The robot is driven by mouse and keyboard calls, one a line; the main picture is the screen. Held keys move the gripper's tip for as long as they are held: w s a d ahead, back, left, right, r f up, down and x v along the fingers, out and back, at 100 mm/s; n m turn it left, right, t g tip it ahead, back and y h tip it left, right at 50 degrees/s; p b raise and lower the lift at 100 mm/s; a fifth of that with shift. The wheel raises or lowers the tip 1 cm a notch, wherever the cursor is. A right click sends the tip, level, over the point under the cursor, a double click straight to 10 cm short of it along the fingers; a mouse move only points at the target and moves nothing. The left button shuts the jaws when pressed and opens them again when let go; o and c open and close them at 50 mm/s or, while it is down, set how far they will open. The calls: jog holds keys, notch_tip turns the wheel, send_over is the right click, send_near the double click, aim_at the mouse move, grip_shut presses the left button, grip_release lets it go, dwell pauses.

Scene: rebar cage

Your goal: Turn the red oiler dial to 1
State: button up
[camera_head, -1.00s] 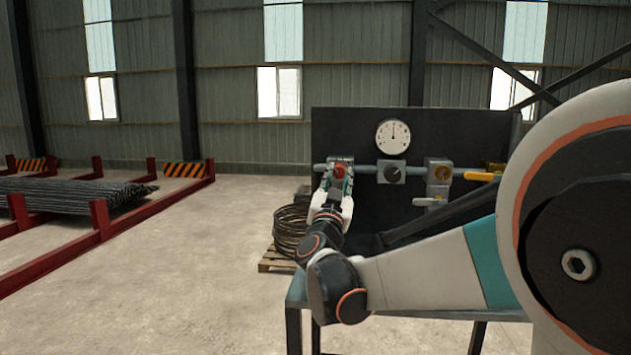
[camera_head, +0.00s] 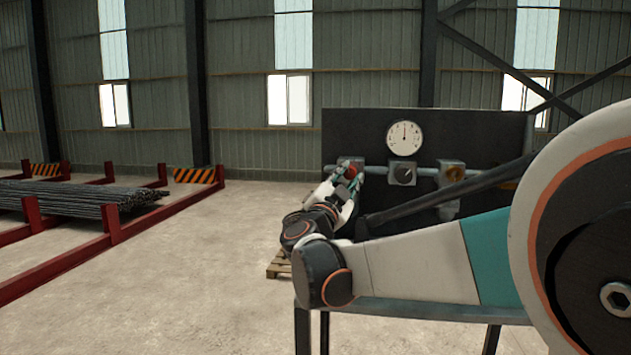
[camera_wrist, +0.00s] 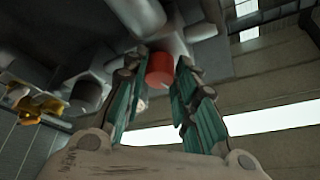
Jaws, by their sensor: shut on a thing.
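The red oiler dial (camera_head: 351,172) sits on a grey block at the left end of the pipe on the dark panel. It also shows in the wrist view (camera_wrist: 160,70) as a red cylinder between the teal-padded fingers. My gripper (camera_head: 349,178) reaches it from the lower left, tilted, and is shut on the dial. In the wrist view my gripper (camera_wrist: 160,84) has a finger on each side of the dial. The number the dial points to is too small to read.
My arm crosses in front of the panel's lower part and the bench (camera_head: 430,312). Rebar (camera_head: 75,195) lies in red racks on the left.

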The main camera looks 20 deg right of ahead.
dwell(0.3)
jog(key=o, duration=1.1)
jog(key=v, duration=1.2)
jog(key=shift+a+r, duration=0.1)
jog(key=shift+r, duration=0.05)
